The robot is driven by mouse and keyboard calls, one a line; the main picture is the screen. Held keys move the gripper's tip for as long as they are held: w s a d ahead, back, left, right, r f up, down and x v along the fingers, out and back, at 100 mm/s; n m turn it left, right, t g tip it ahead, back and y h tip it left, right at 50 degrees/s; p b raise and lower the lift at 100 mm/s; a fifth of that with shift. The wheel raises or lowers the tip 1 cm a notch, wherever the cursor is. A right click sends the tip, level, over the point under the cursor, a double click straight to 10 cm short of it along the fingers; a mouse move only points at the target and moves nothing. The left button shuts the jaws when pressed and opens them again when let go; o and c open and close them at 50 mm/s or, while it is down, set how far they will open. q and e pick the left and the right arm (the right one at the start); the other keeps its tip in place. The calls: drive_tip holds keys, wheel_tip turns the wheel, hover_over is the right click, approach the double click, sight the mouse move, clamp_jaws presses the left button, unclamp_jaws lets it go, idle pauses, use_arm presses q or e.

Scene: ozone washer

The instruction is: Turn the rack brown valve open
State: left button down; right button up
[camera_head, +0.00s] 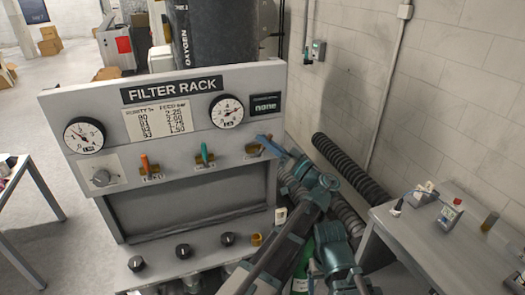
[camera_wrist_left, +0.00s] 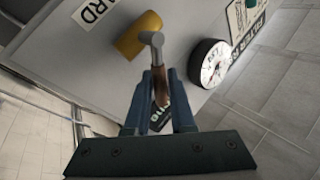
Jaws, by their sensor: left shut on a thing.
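The filter rack (camera_head: 245,90) is a grey panel facing me. Its brown valve has a brass body (camera_head: 252,149) at the right end of the valve row, and its handle is mostly hidden in the head view. In the left wrist view, the brass body (camera_wrist_left: 138,36) carries a grey stem and a brown handle (camera_wrist_left: 160,84). My left gripper (camera_head: 266,141) is at this valve. Its blue fingers (camera_wrist_left: 160,90) are shut on the brown handle, one on each side. My right gripper is not seen.
An orange-handled valve (camera_head: 146,164) and a green-handled valve (camera_head: 204,154) sit left of the brown one. Round gauges (camera_head: 84,135) are above. Black knobs (camera_head: 183,251) line the lower ledge. A grey table (camera_head: 420,249) stands at the right, near the wall.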

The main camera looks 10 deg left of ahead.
use_arm(q)
drive_tip(key=shift+w+d+f+m+t+h+b, duration=0.3)
drive_tip(key=shift+f+m+t+h+b, duration=0.5)
drive_tip(key=shift+m+t+b, duration=1.6)
drive_tip(key=shift+w+d+f+m+t+h+b, duration=0.1)
drive_tip(key=shift+d+f+m+t+h+b, duration=0.75)
drive_tip(key=shift+m, duration=2.8)
drive_tip(key=shift+w+a+f+m+t+h+b, duration=0.35)
drive_tip(key=shift+m+t+h+b, duration=0.8)
drive_tip(key=shift+m+t, duration=1.55)
drive_tip(key=shift+s+d+f+m+g, duration=0.15)
drive_tip(key=shift+d+f+m+g, duration=0.1)
drive_tip(key=shift+m, duration=0.4)
drive_tip(key=c, duration=0.8)
unclamp_jaws()
drive_tip(key=shift+r, duration=0.1)
drive_tip(key=shift+o, duration=0.2)
